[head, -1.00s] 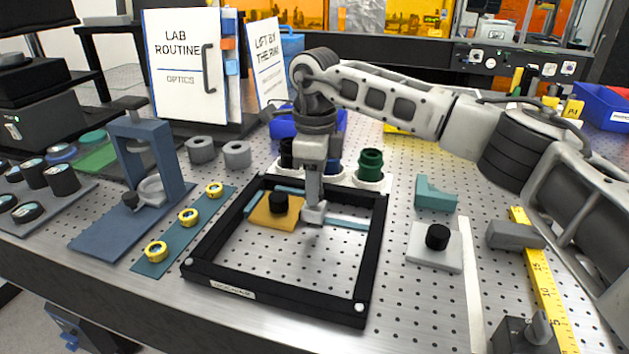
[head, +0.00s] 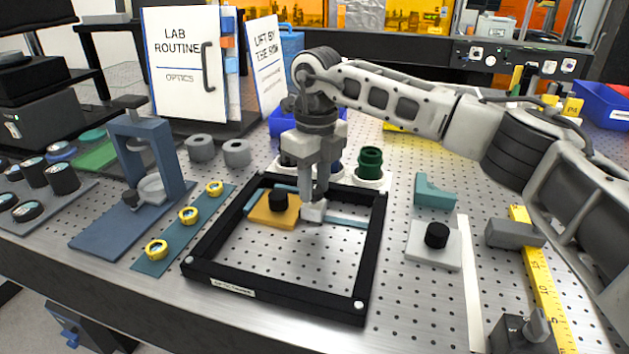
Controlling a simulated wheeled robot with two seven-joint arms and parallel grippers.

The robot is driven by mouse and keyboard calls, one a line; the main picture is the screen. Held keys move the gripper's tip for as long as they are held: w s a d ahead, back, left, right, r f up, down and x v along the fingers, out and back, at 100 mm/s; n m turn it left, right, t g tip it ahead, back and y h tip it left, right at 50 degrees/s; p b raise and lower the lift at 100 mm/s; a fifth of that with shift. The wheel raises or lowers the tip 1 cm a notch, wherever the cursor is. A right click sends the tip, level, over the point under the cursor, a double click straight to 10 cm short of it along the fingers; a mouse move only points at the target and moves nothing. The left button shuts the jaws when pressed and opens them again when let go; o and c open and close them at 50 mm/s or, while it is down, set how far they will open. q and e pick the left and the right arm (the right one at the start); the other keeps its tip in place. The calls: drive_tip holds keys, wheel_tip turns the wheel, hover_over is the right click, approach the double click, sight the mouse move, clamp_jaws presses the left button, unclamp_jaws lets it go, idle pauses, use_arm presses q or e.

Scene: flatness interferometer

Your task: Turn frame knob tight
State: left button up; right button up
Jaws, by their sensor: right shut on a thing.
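The black rectangular frame (head: 374,255) lies on the perforated metal table, with pale round heads at its corners. A light blue bar (head: 347,221) crosses its far part. An orange plate (head: 262,213) with a black knob (head: 278,201) sits inside the frame at the far left. My right gripper (head: 314,212) points down at the bar, just right of the orange plate. It is shut on what seems to be the frame knob, which its fingers hide almost entirely. My left gripper is not in view.
A grey plate with a black knob (head: 437,235) and a teal angle block (head: 434,193) lie right of the frame. A strip with yellow rings (head: 188,215) and a blue stand (head: 180,165) are to the left. A green bottle (head: 370,163) stands behind.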

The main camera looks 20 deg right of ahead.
sight(316, 188)
drive_tip(key=shift+w+r, duration=0.1)
drive_tip(key=shift+r, duration=0.05)
drive_tip(key=o, duration=1)
drive_tip(key=shift+c, duration=0.2)
wheel_tip(316, 188, up, 16)
drive_tip(key=shift+d, duration=0.2)
